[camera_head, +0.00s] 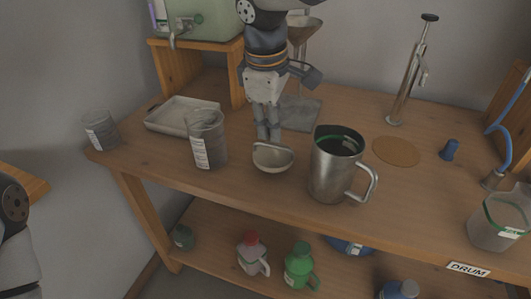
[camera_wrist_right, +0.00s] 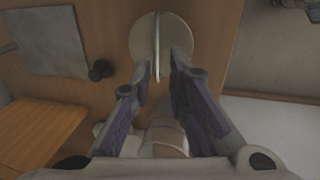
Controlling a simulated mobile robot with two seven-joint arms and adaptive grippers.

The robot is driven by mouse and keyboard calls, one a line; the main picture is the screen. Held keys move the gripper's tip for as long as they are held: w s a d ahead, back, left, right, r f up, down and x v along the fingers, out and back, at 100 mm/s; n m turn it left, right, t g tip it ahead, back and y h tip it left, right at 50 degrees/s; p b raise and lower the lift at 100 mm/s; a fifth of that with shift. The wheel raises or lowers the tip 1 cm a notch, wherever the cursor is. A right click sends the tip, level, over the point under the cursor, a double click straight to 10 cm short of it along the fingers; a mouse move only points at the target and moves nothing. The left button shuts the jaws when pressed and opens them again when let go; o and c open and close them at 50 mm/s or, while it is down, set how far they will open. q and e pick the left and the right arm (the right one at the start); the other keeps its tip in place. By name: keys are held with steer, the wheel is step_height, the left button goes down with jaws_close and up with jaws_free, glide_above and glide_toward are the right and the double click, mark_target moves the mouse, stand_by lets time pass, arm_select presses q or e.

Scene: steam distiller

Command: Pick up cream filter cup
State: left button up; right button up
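The cream filter cup (camera_head: 273,161) is a small round bowl standing on the wooden bench, between a dark beaker and a steel jug. My right gripper (camera_head: 268,137) points down just above its back rim. In the right wrist view the cup (camera_wrist_right: 178,50) is a pale disc with a thin upright rib (camera_wrist_right: 157,35) across its middle. The right fingertips (camera_wrist_right: 162,66) are apart on either side of the line of the rib. I cannot tell whether they touch it. My left gripper is out of view; only part of my left arm shows at the left edge.
The dark beaker (camera_head: 207,142) stands close left of the cup, and the steel jug (camera_head: 329,177) close right. A shallow tray (camera_head: 179,127) and another beaker (camera_head: 100,130) are farther left. A metal stand (camera_head: 301,110) is behind. The bench's front edge is near the cup.

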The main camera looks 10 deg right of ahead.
mark_target(277, 146)
steer(key=x, duration=0.5)
steer(key=d+x, duration=0.1)
steer(key=x, duration=0.1)
steer(key=shift+f, duration=0.25)
jaws_close()
